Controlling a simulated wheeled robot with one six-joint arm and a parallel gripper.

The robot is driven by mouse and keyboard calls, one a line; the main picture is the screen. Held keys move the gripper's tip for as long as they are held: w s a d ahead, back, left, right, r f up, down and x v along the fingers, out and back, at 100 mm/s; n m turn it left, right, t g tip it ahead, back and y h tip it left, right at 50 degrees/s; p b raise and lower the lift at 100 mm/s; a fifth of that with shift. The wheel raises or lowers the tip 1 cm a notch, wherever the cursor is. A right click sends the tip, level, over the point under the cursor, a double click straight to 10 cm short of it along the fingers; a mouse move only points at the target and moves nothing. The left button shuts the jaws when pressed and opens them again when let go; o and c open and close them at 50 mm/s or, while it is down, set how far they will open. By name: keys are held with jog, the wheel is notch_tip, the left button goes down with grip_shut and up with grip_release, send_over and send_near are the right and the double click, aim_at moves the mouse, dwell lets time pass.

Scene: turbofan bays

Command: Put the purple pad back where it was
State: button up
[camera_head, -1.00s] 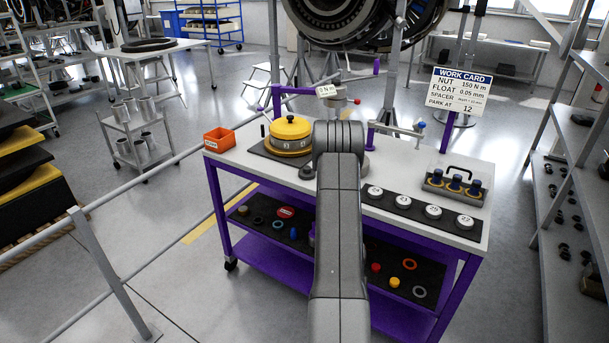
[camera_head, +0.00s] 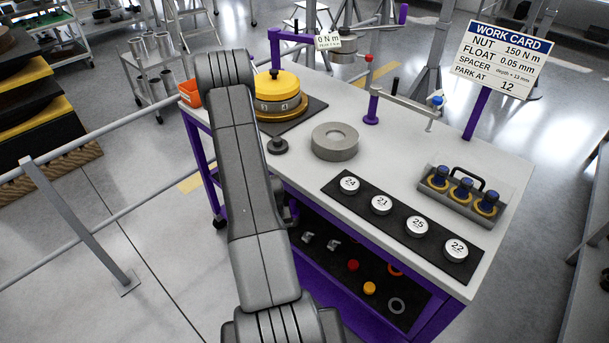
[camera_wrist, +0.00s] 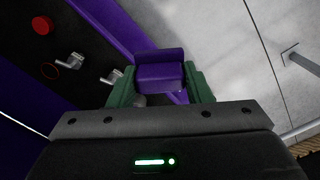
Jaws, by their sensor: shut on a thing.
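In the wrist view a purple pad (camera_wrist: 160,82) sits between the green fingers of my gripper (camera_wrist: 163,90), which are shut on it. Its upper face and front side show; the lower part is hidden by my gripper. The held pad is beside the cart's purple frame, over or near the edge of the black-matted lower shelf (camera_wrist: 30,85). In the head view my arm hides most of the gripper, and I cannot make out the pad there.
On the cart top (camera_head: 300,172) stand a yellow round unit (camera_head: 277,88), a grey ring (camera_head: 335,140), several numbered white discs and a caddy (camera_head: 462,190). The lower mat (camera_head: 335,262) bears a red piece (camera_head: 353,265), a yellow piece (camera_head: 370,288) and rings. A railing (camera_head: 80,225) runs at left.

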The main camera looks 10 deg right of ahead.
jog(key=s+d+r+n, duration=0.2)
jog(key=d+r, duration=0.2)
jog(key=r, duration=0.6)
jog(key=s+d+r+n, duration=0.1)
jog(key=d+r+n, duration=0.1)
jog(key=r, duration=0.9)
jog(key=s+d+r+n, duration=0.2)
jog(key=d+r, duration=0.3)
jog(key=r, duration=0.5)
jog(key=shift+s+d+r+n, duration=0.35)
jog(key=shift+r+n, duration=0.05)
jog(key=shift+n, duration=0.1)
